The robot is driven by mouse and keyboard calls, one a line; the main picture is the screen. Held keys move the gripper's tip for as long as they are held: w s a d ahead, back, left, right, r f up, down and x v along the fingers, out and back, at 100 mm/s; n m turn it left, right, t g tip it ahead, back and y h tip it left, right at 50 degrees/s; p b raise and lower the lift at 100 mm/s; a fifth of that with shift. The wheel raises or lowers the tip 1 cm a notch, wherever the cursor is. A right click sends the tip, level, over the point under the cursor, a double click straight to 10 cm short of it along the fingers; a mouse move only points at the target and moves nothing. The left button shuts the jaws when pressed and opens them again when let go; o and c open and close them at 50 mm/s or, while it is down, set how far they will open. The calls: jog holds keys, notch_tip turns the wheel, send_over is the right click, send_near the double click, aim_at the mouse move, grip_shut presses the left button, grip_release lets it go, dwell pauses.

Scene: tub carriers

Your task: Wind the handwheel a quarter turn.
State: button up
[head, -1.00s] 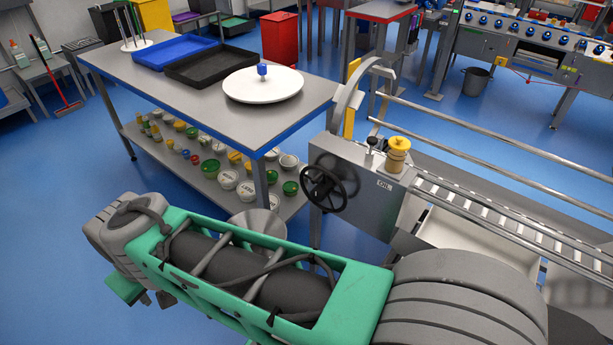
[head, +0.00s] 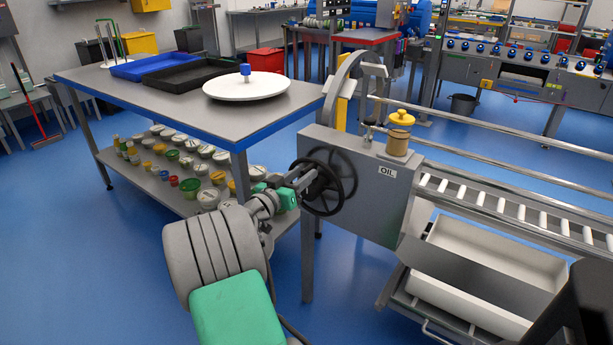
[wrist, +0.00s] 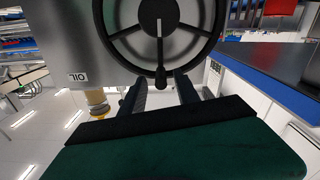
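The black handwheel (head: 347,183) is a spoked ring on the side of a grey metal housing (head: 372,198). My gripper (head: 308,180) is at its left part in the head view and hides some of the rim and hub. I see no contact; whether the handle's end is between the tips is unclear.
A yellow-capped oil cup (head: 400,135) and a small lever (head: 369,125) stand on the housing. A roller conveyor (head: 500,205) runs right, with a pale tray (head: 485,265) below. A steel table (head: 120,92) with a white disc (head: 247,88) stands left. Blue floor is open at far left.

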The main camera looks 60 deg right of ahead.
jog(key=shift+s+d, duration=0.2)
jog(key=shift+d, duration=1)
grip_shut()
dwell(0.5)
